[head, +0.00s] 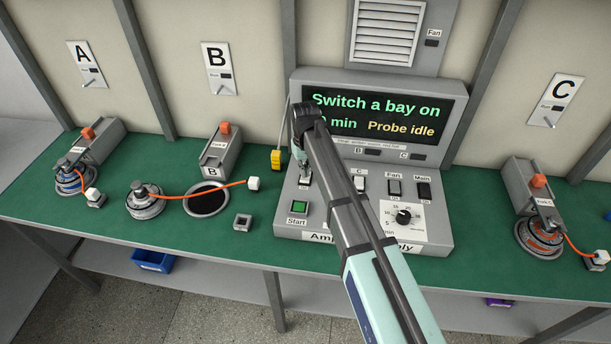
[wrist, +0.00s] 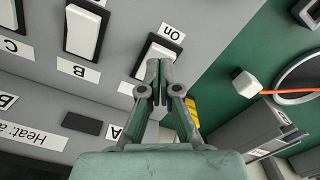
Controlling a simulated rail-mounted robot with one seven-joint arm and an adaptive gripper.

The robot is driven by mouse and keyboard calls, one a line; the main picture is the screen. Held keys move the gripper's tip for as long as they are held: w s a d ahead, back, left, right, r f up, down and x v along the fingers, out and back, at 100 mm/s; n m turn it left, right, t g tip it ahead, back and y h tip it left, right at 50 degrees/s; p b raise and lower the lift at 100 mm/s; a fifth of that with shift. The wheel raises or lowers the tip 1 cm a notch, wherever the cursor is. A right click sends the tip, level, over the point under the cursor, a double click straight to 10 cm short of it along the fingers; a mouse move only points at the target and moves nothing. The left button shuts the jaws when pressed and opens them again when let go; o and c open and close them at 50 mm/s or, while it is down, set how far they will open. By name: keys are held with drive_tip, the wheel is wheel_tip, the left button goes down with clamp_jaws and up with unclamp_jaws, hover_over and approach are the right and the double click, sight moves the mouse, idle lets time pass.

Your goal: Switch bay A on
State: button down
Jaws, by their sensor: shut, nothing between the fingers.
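The bay A rocker switch is white in a dark frame (wrist: 162,50). It sits on the sloped grey power supply panel, with an "On" label (wrist: 172,33) at one end and an "A" label (wrist: 115,131) nearby. My gripper (wrist: 154,64) is shut and empty, its fingertips over this switch; I cannot tell whether they touch it. In the head view my gripper (head: 301,165) points down at the panel's left switch (head: 305,179). The display (head: 376,115) reads "Switch a bay on" and "Probe idle"; part of its minutes line is hidden by my arm.
The B switch (wrist: 85,32) stands beside the A switch. The C (head: 359,183), Fan (head: 395,187) and Main (head: 423,190) switches, a dial (head: 404,216) and a green Start button (head: 299,207) share the panel. A yellow-ended hanging thing (head: 277,159) is just left of my gripper.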

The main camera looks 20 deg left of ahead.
drive_tip(key=shift+f+b, duration=0.4)
drive_tip(key=shift+f, duration=0.6)
idle(0.4)
drive_tip(key=shift+r, duration=0.2)
drive_tip(key=shift+r+p, duration=1.9)
drive_tip(key=shift+r, duration=1.45)
